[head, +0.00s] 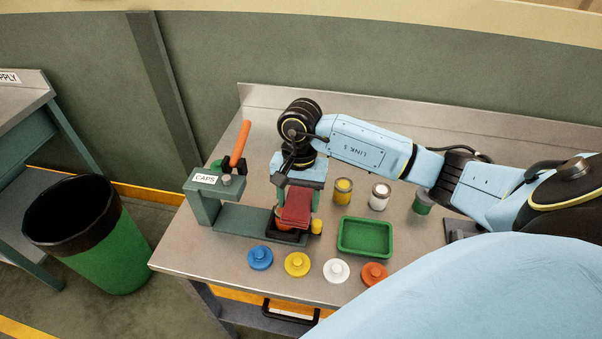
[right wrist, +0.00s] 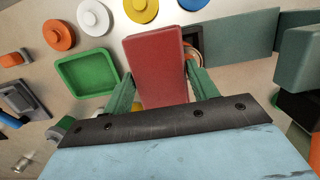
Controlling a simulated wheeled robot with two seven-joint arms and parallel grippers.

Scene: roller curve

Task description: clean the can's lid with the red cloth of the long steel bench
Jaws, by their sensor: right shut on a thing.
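My right gripper (head: 297,195) is shut on the red cloth (head: 297,207), a folded red block between its green fingers. The cloth also shows in the right wrist view (right wrist: 157,60). The gripper points down over the front end of the grey-green CAPS fixture (head: 240,220). Under the cloth an orange-brown can (head: 287,238) is partly visible in the fixture's dark seat. Most of the can and its lid are hidden by the cloth, so I cannot tell whether they touch. My left gripper is not in view.
A green tray (head: 365,237) lies right of the fixture on the steel bench (head: 430,260). Blue (head: 260,258), yellow (head: 297,264), white (head: 336,270) and orange (head: 374,274) caps line the front. Several small cans stand behind the tray. An orange-handled lever (head: 240,143) rises left. A green bin (head: 105,250) stands on the floor.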

